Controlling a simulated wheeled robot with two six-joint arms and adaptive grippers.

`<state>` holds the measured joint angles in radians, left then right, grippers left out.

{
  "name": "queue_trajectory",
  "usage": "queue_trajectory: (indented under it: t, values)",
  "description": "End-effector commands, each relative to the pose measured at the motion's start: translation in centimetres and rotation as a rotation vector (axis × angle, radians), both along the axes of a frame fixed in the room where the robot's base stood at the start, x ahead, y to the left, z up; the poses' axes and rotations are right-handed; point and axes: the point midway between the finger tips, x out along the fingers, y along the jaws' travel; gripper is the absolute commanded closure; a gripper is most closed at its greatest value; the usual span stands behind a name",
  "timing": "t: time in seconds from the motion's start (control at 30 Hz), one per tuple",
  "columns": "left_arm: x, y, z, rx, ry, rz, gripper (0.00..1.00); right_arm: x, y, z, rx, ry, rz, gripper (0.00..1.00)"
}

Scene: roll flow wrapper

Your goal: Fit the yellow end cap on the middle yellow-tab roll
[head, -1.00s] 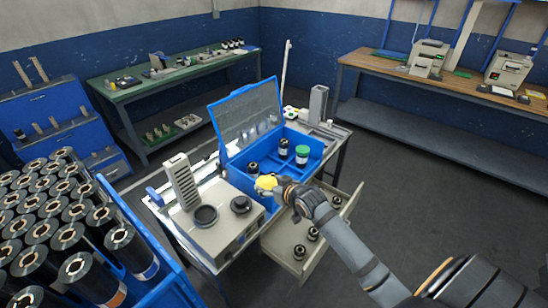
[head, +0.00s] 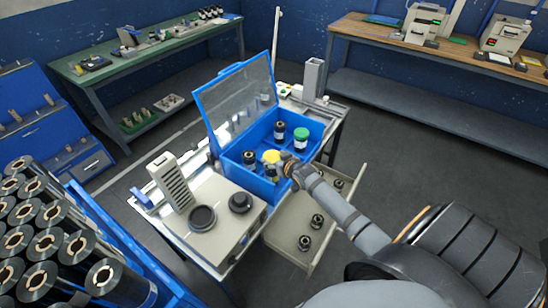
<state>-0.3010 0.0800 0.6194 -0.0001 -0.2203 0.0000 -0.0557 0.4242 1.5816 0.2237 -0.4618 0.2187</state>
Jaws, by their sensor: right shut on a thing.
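My right gripper (head: 285,164) reaches in from the right over the front of the open blue box. It is shut on the yellow end cap (head: 271,156). The cap is over a dark roll (head: 271,173) standing in the box's front part; I cannot tell whether they touch. Another dark roll (head: 249,158) stands to the left, and one (head: 280,131) stands farther back. A roll with a green cap (head: 301,135) stands at the back right. Tab colours are too small to tell. My left gripper is out of view.
The blue box (head: 306,160) has its clear lid (head: 236,101) raised at the left. A grey machine (head: 212,236) with dark round parts stands in front. An open drawer (head: 290,240) with several dark rolls sits below right. A rack of large black rolls (head: 40,250) is at left.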

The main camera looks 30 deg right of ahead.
Motion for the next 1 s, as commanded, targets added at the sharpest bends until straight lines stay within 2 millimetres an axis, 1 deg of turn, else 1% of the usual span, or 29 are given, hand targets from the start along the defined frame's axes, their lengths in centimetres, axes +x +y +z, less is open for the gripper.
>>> queue_trajectory:
  t: [0.03,0.2,0.33,0.43,1.0]
  values:
    - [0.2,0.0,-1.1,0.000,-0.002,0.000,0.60,0.0,0.0,-1.1,0.000,0.000,0.000,0.47]
    - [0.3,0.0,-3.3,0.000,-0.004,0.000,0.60,0.0,0.0,-3.2,0.000,0.000,0.000,0.47]
    - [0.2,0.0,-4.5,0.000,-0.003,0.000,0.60,0.0,0.0,-4.4,0.000,-0.001,0.000,0.47]
    - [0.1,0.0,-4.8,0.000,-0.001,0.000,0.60,0.0,0.0,-4.7,0.000,-0.001,0.000,0.47]
    - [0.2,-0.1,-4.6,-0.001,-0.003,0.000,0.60,0.0,0.0,-4.5,0.000,0.000,0.000,0.47]
